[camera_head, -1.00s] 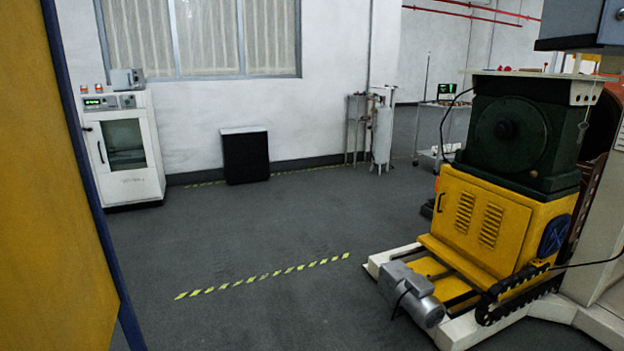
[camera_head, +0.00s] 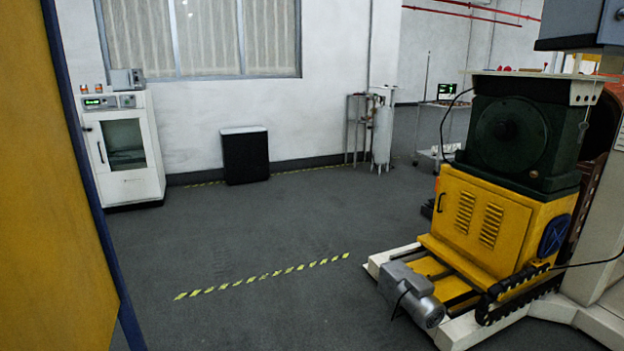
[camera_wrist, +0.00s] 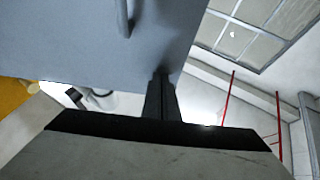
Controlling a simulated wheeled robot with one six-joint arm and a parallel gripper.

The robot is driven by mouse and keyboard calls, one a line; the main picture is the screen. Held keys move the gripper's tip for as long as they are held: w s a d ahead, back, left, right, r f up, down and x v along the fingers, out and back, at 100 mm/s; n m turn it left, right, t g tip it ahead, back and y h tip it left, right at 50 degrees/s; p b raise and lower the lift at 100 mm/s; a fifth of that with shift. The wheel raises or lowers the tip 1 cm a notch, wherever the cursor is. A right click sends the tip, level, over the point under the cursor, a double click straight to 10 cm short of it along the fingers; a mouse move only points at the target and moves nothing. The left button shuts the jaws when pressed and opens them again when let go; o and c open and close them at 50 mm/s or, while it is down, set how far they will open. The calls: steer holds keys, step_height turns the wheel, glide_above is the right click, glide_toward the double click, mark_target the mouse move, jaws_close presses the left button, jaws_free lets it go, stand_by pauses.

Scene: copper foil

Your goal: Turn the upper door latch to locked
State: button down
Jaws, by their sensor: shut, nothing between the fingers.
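My gripper (camera_wrist: 160,80) shows in the wrist view, with its two dark fingers shut together and nothing between them. Its fingertips overlap the lower edge of a blue-grey panel (camera_wrist: 75,40) in the picture; I cannot tell whether they touch it. A bar-like handle (camera_wrist: 124,18) stands on that panel near the top edge of the view, up and left of the fingertips, and is partly cut off. I cannot tell whether it is the upper latch or how it is turned. My gripper does not show in the head view.
In the head view, a yellow and green machine (camera_head: 490,215) stands at right, under a dark blue-grey box (camera_head: 590,28). A yellow panel (camera_head: 50,200) fills the left edge. A white cabinet (camera_head: 140,185) and a black box (camera_head: 245,157) stand by the wall. The middle floor is clear.

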steer(key=shift+f, duration=0.2)
steer(key=s, duration=0.6)
steer(key=shift+f, duration=0.2)
steer(key=shift+a, duration=0.1)
stand_by(0.3)
steer(key=w, duration=0.6)
steer(key=shift+d+f, duration=0.2)
steer(key=shift+d, duration=0.05)
stand_by(0.3)
steer(key=shift+r, duration=0.6)
stand_by(1.3)
steer(key=shift+a, duration=0.15)
stand_by(0.3)
